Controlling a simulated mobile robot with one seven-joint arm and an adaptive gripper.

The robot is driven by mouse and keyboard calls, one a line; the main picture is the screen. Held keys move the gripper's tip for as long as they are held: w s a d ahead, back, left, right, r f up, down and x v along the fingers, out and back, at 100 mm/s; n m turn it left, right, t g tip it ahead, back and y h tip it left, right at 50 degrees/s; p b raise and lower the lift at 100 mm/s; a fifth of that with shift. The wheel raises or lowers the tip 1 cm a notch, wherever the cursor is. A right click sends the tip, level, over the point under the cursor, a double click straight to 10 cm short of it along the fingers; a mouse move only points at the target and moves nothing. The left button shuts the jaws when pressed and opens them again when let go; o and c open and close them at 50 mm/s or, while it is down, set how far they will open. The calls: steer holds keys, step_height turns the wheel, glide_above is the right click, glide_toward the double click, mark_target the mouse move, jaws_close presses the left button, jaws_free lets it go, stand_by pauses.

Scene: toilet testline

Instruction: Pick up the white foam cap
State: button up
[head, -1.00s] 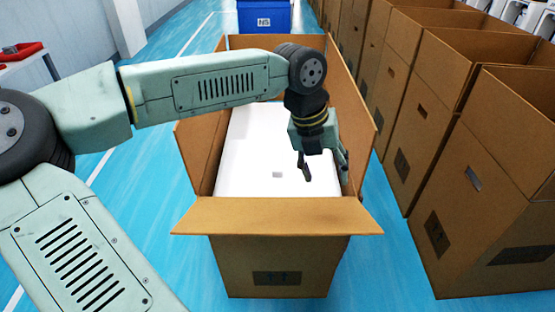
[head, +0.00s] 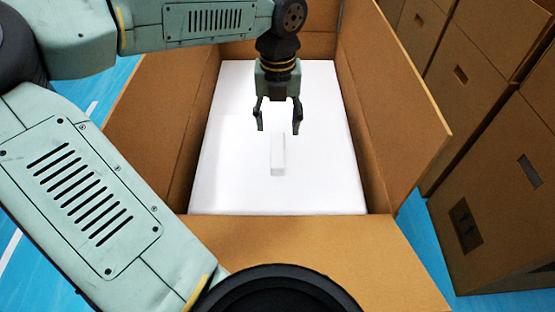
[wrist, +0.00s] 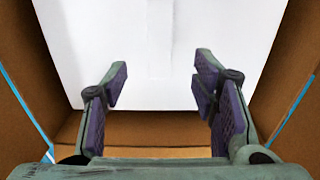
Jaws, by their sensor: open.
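The white foam cap (head: 235,180) lies flat inside an open cardboard box and fills most of its opening. A narrow raised block (head: 278,158) stands up at its middle. My gripper (head: 277,130) is open and empty, pointing down over the cap, close to the far end of the raised block. The gap between gripper and cap is hard to judge. In the wrist view the two fingers (wrist: 160,88) are spread wide, with the white cap surface (wrist: 100,45) beyond them and a faint raised strip near the top middle.
The cardboard box (head: 130,140) has its flaps folded outward, and its walls rise around the cap on all sides. More cardboard boxes (head: 490,130) stand in a row at the right. Blue floor (head: 425,245) shows between them.

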glide_above(277, 149)
steer(key=f, duration=0.5)
steer(key=shift+s+d, duration=0.1)
steer(key=shift+s, duration=0.15)
steer(key=shift+w+f+p, duration=0.15)
steer(key=shift+f+p, duration=0.15)
steer(key=shift+f, duration=1.1)
steer(key=shift+w+f+p, duration=0.15)
steer(key=shift+f+p, duration=0.1)
steer(key=shift+f, duration=1.15)
jaws_close()
